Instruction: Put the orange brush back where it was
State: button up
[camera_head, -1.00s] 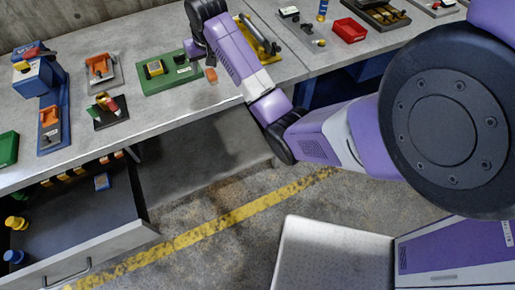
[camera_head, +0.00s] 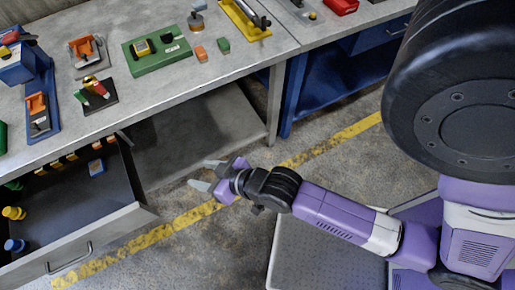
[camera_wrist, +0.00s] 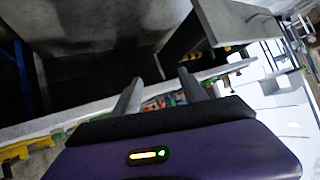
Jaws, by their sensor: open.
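I cannot make out a clear brush shape. Several orange things are in the head view: a small orange block (camera_head: 201,54) standing near the workbench's front edge, an orange piece (camera_head: 85,45) on a grey tray, and an orange piece (camera_head: 37,103) on a blue board. Which one is the orange brush, I cannot tell. My gripper (camera_head: 207,175) is open and empty. It is in front of the workbench, over the floor and to the right of the open drawer. The wrist view also shows its two spread fingers (camera_wrist: 160,80) with nothing between them.
The grey workbench (camera_head: 165,80) holds a green board (camera_head: 158,63) and a small green block (camera_head: 224,45). An open drawer (camera_head: 60,220) juts out at lower left, with yellow and blue knobs inside. The floor right of it is clear.

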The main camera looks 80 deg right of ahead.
jog(key=s+a+r+n+t+y+b, duration=0.1)
jog(key=s+a+r+n+t+y, duration=0.1)
jog(key=s+r, duration=1.2)
jog(key=shift+s+a+n+t, duration=0.7)
jog(key=shift+a+n, duration=0.45)
jog(key=shift+n, duration=0.05)
jog(key=shift+c, duration=0.3)
